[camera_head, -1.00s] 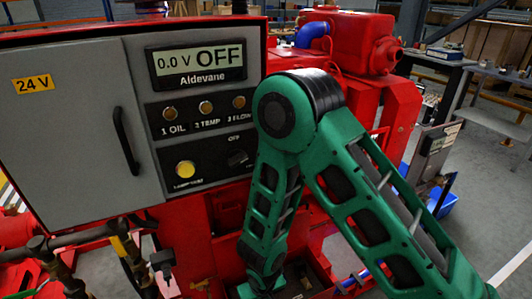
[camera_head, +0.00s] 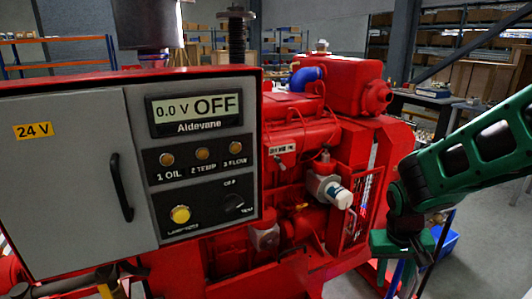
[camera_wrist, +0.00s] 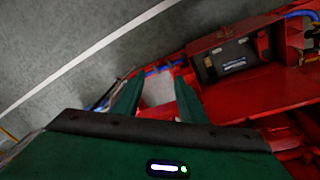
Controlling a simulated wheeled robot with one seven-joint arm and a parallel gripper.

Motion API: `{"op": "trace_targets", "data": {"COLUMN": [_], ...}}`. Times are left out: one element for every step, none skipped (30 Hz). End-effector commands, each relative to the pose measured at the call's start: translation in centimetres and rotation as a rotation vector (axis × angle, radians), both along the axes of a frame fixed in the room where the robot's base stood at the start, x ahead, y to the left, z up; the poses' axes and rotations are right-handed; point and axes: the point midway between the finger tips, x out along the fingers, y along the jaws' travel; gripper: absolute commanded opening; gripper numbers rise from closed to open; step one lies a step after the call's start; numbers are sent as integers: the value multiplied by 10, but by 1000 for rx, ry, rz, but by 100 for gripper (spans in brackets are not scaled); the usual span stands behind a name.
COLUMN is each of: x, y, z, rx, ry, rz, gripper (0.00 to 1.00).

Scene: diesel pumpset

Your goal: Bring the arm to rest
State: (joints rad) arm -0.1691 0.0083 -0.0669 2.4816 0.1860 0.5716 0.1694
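My green arm (camera_head: 470,155) is at the right of the head view, clear of the control panel and to the right of the red pumpset (camera_head: 300,140). My gripper (camera_wrist: 157,92) shows in the wrist view with its two green fingers apart and nothing between them. Grey floor and a red edge of the set show past the fingers. In the head view its end is low at the right, and its fingers are hard to make out.
The grey control panel (camera_head: 75,175) reads 0.0 V OFF, with a lit yellow button (camera_head: 180,214) and a dark rotary switch (camera_head: 233,203). A white-ended filter (camera_head: 340,196) sticks out of the engine. A blue bin (camera_head: 441,243) stands behind my arm. A red box (camera_wrist: 228,58) lies right of the fingers.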

Motion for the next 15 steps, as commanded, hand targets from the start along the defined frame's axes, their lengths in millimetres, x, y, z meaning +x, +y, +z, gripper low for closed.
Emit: {"op": "trace_targets", "data": {"x": [-12,-20,-32,-41,-50,-62,-72,-82,-96,-106,-115,-127,-136,-144,-153], "y": [-17,-25,-35,-43,-50,-58,-63,-68,-74,-78,-81,-85,-87,-88,-90], "z": [15,21,30,36,42,50,55,61,67,72,76,81,84,87,90], "rx": [8,13,20,26,33,43,51,60,71,82,91,103,113,122,133], "ry": [-2,2,7,11,15,20,24,26,31,34,36,38,40,42,44], "rz": [-45,-66,-95,-117,-138,-166,-187,-207,-234,-253,-270,-292,-308,-322,-336], "gripper": [38,38,38,38,38,38,38,38,38,38,38,38,38,38,38]}}
